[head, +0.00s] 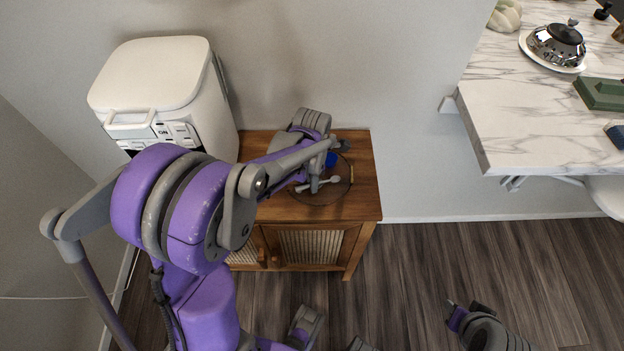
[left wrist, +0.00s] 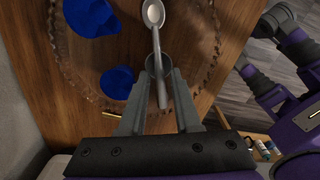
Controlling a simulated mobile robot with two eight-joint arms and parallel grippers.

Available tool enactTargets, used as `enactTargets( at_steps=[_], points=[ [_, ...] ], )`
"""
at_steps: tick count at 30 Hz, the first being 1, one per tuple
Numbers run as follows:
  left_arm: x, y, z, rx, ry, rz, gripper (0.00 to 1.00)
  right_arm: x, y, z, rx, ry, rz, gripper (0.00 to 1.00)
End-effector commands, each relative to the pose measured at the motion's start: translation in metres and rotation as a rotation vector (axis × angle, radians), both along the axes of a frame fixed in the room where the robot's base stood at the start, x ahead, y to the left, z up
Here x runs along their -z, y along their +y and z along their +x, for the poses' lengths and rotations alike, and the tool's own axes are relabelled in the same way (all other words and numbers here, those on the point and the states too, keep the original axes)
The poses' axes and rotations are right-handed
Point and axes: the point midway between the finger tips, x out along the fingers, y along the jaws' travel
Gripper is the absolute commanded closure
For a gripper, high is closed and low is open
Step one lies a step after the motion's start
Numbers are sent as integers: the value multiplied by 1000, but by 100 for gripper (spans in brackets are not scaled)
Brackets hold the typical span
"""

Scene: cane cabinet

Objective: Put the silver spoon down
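The silver spoon (left wrist: 154,14) has its bowl pointing away from my left gripper, and its handle runs back between the fingers. It also shows in the head view as a pale piece (head: 333,180) over the cabinet top. My left gripper (left wrist: 162,72) has its fingers close together at the tips, with the handle between them, and looks shut on it. Whether the spoon touches the surface below is unclear. Part of my right arm, with its gripper end (head: 470,312), shows at the lower right of the head view, too cut off to judge its fingers.
The wooden cane cabinet (head: 356,206) stands against the wall, with a round clear tray (left wrist: 84,92) on top. Blue pieces (left wrist: 117,82) lie in the tray. A white bin-like appliance (head: 150,75) is at left; a marble counter (head: 530,130) is at right.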

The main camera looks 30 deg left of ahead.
Motion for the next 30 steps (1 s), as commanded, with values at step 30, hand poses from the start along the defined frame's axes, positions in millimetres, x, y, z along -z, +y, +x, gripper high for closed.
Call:
enactTargets(
  at_steps=[30],
  points=[
    [-119, 0, 0, 1, 0, 0, 69, -18, 0, 4, 0, -7, 0, 68]
  ],
)
